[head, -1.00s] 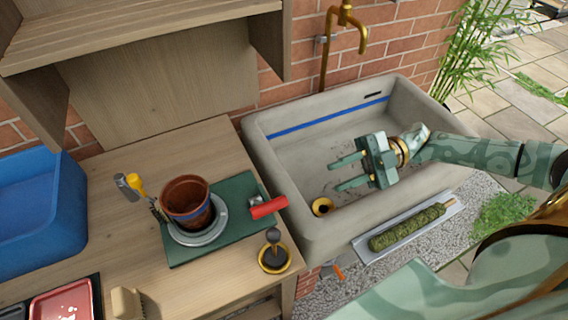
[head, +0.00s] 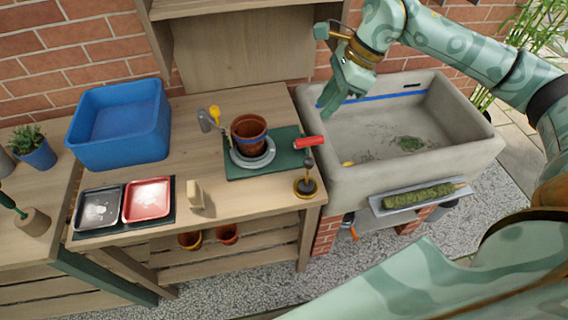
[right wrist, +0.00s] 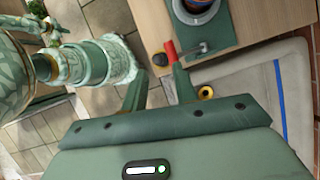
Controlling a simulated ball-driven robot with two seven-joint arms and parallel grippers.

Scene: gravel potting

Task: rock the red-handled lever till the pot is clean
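The terracotta pot (head: 249,132) with a blue band stands upright on a grey round plate (head: 268,157) on a green base (head: 237,172). The red-handled lever (head: 309,143) sticks out from the base's right side, toward the sink. My right gripper (head: 329,100) is above the sink's left rim, behind and above the red handle, apart from it. In the right wrist view its two fingers (right wrist: 160,74) are spread and empty, with the red handle (right wrist: 170,51) beyond the tips. Whether the pot is dirty inside cannot be told. My left gripper does not show.
A dark knob in a brass cup (head: 305,187) stands in front of the lever. The stone sink (head: 345,185) lies right of the bench. Small tools (head: 205,120) stand left of the pot. A blue bin (head: 120,130) and a red tray (head: 147,200) are farther left.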

